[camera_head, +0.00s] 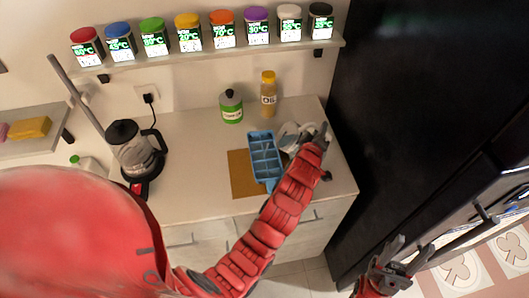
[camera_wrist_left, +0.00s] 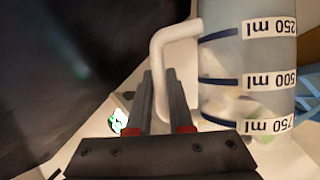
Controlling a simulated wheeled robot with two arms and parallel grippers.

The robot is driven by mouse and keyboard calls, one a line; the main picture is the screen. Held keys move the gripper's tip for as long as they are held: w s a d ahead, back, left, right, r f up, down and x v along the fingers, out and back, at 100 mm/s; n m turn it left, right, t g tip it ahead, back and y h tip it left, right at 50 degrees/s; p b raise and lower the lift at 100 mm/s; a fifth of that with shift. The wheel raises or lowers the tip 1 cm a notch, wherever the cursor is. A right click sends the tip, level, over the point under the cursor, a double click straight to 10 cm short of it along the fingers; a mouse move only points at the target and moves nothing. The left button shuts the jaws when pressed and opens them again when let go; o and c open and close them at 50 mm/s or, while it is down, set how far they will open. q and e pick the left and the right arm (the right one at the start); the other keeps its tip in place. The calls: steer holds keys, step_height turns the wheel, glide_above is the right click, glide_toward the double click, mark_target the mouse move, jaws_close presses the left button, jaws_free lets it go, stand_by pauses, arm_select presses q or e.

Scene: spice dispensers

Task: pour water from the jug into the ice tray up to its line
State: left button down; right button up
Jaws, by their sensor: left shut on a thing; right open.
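The blue ice tray (camera_head: 264,150) lies on a brown board on the counter; its line cannot be made out. Its blue edge shows at the right of the left wrist view (camera_wrist_left: 310,88). The jug (camera_head: 288,133) is just right of the tray, partly hidden by my left gripper (camera_head: 318,138). In the left wrist view the jug (camera_wrist_left: 222,64) is translucent, with blue marks and upside-down labels of 250, 500 and 750 ml. My left gripper (camera_wrist_left: 162,100) is shut on its white handle (camera_wrist_left: 160,45). My right gripper (camera_head: 395,262) is open and empty at the lower right, away from the counter.
A kettle (camera_head: 130,150) stands at the counter's left. A green-labelled bottle (camera_head: 231,106) and a yellow-capped bottle (camera_head: 268,94) stand behind the tray. Several spice jars line the shelf (camera_head: 210,57). A tall black cabinet (camera_head: 410,110) bounds the counter's right side. The counter between kettle and board is clear.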

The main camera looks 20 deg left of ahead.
arm_select(q)
steer(key=shift+r, duration=0.1)
steer(key=d+m+b, duration=0.1)
steer(key=b, duration=0.1)
steer(key=d+f+y+b, duration=0.1)
steer(key=b, duration=0.1)
steer(key=w+d+f+m+b, duration=0.1)
steer(key=b, duration=0.1)
steer(key=shift+d+m+g, duration=0.2)
steer(key=shift+m+g, duration=0.1)
steer(key=shift+w+r+y+p, duration=0.2)
steer(key=shift+y+p, duration=0.1)
steer(key=shift+p, duration=0.15)
steer(key=shift+w+d+f, duration=0.1)
steer(key=shift+d+f, duration=0.05)
steer(key=shift+d+f+m+g+b, duration=0.15)
steer(key=shift+m+g+b, duration=0.15)
steer(key=shift+b, duration=0.25)
steer(key=shift+w+d+f+m+g+y+b, duration=0.55)
steer(key=shift+d+f+m+y+b, duration=0.85)
steer(key=shift+d+f+m+b, duration=1.35)
steer(key=shift+n, duration=0.55)
steer(key=shift+a+r, duration=0.25)
steer(key=shift+r, duration=0.7)
steer(key=shift+a+r, duration=0.25)
steer(key=shift+r, duration=0.65)
steer(key=shift+a+r, duration=0.25)
steer(key=shift+r, duration=0.7)
steer(key=shift+w, duration=0.1)
